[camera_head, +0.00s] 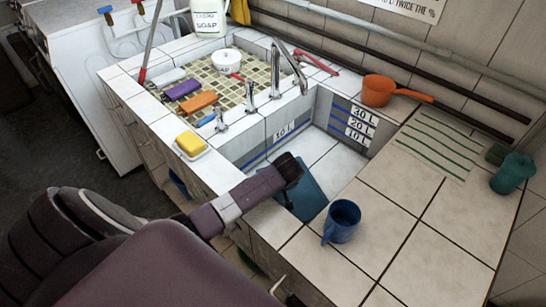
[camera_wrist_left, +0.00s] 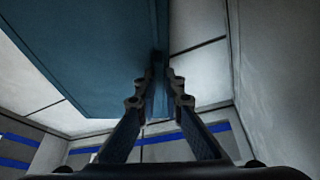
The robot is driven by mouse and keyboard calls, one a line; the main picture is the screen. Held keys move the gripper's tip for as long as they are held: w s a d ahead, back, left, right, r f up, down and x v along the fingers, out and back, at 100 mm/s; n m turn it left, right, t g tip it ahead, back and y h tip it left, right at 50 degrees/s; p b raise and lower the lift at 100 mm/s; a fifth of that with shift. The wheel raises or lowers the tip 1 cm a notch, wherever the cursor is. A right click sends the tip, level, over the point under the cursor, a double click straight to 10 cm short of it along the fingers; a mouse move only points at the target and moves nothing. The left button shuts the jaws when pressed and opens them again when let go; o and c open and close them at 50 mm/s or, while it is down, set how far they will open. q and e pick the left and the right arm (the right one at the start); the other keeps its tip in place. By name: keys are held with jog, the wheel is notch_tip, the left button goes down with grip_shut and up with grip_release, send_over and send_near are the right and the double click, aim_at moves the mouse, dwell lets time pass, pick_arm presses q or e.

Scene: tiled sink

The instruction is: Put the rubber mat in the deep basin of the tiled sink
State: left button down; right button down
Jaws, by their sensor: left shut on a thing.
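The rubber mat (camera_head: 306,196) is a teal-blue sheet held tilted at the front opening of the deep basin (camera_head: 338,162), partly below its rim. My left gripper (camera_head: 290,172) reaches over the front edge and is shut on the mat. In the left wrist view the mat (camera_wrist_left: 95,50) fills the upper left, and my left gripper's fingers (camera_wrist_left: 158,85) pinch its edge. The basin's white walls with blue lines show around it. Whether the mat's lower edge touches the basin floor is hidden. My right gripper is not in view.
A blue mug (camera_head: 342,221) stands on the tiled counter close right of the mat. A yellow sponge (camera_head: 190,143) lies on the left rim. The faucet (camera_head: 287,65) stands behind the basin.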

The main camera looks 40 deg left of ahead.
pick_arm(q)
jog(key=shift+w+f, duration=0.1)
jog(key=shift+f, duration=0.05)
jog(key=shift+f, duration=0.15)
jog(key=c, duration=2)
grip_release()
jog(key=shift+c, duration=0.2)
jog(key=shift+d+r, duration=0.15)
jog(key=shift+r, duration=0.35)
jog(key=p+v, duration=0.1)
jog(key=v, duration=1)
